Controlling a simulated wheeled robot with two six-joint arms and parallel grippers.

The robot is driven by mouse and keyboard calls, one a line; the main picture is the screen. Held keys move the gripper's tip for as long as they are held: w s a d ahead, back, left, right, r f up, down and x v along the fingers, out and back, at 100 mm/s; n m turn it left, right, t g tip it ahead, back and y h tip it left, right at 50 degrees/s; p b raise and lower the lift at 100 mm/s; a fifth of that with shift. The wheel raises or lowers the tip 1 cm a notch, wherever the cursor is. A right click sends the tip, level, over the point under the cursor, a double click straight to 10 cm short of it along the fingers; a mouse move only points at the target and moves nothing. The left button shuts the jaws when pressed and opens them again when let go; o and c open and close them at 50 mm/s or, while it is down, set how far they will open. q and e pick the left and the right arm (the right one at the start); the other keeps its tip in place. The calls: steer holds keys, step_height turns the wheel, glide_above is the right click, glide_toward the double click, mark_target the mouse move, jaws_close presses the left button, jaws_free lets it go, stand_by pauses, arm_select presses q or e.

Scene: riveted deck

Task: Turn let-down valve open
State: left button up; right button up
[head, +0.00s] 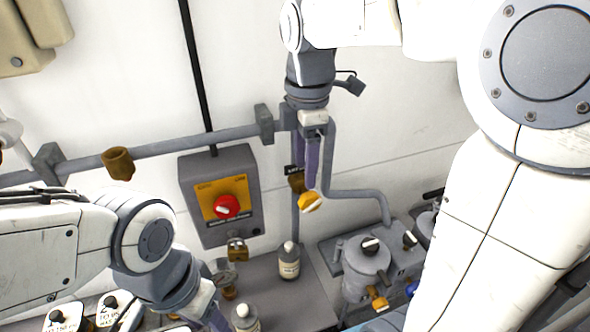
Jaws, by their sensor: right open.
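The let-down valve (311,202) has a yellow handle on a brown body, on a vertical pipe against the wall. A small dark label, partly covered, sits just above it. My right gripper (305,178) points down directly above the handle, with its purple-grey fingers open. The fingers cover part of the valve body, and I cannot tell whether they touch it. The handle shows below the fingertips. My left gripper (212,318) is low at the bottom edge, away from the valve and partly cut off, so its opening is not clear.
A grey box with a red knob (227,206) on a yellow plate hangs left of the valve. A bottle (289,262) stands on the grey deck below, another (245,318) at the front. A grey lidded vessel (366,262) stands at right. A horizontal pipe (200,141) runs along the wall.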

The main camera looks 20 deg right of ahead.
mark_target(311, 194)
steer(key=shift+w+d+r+n, duration=0.3)
steer(key=shift+d+r, duration=0.1)
steer(key=shift+d, duration=0.3)
steer(key=shift+w+d, duration=0.1)
steer(key=shift+d, duration=0.1)
step_height(311, 194, down, 10)
steer(key=shift+f+p, duration=0.1)
steer(key=shift+p, duration=0.75)
jaws_close()
